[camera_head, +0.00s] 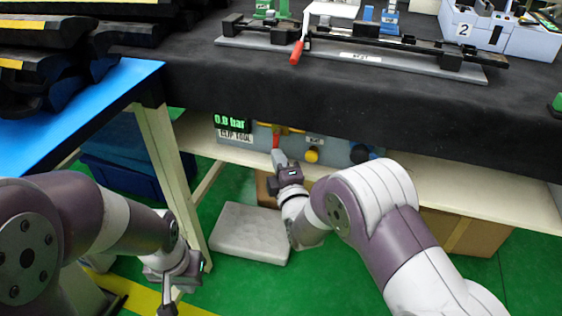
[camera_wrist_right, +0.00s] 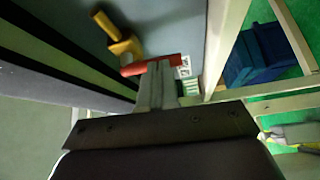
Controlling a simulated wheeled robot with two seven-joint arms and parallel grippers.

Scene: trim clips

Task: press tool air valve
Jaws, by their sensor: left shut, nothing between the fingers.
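The tool air valve has a red lever (camera_head: 276,138), on a grey panel (camera_head: 333,152) under the black-covered bench. In the right wrist view the red lever (camera_wrist_right: 135,69) lies across, with a yellow fitting (camera_wrist_right: 118,38) beside it. A green display (camera_head: 232,122) on the panel appears to read 0.0 bar, above a clip tool label. My right gripper (camera_head: 278,158) is at the lever, fingers together; their tips (camera_wrist_right: 160,66) overlap its end in the wrist view. I cannot tell whether they touch. My left gripper (camera_head: 167,300) is shut and empty, low at the bottom left.
A yellow knob (camera_head: 312,155) sits on the panel to the right of the lever. The bench top (camera_head: 190,60) overhangs the panel, and a white shelf (camera_head: 480,190) runs below it. A blue-topped table (camera_head: 50,125) with its leg stands left. A grey slab (camera_head: 250,233) lies on the green floor.

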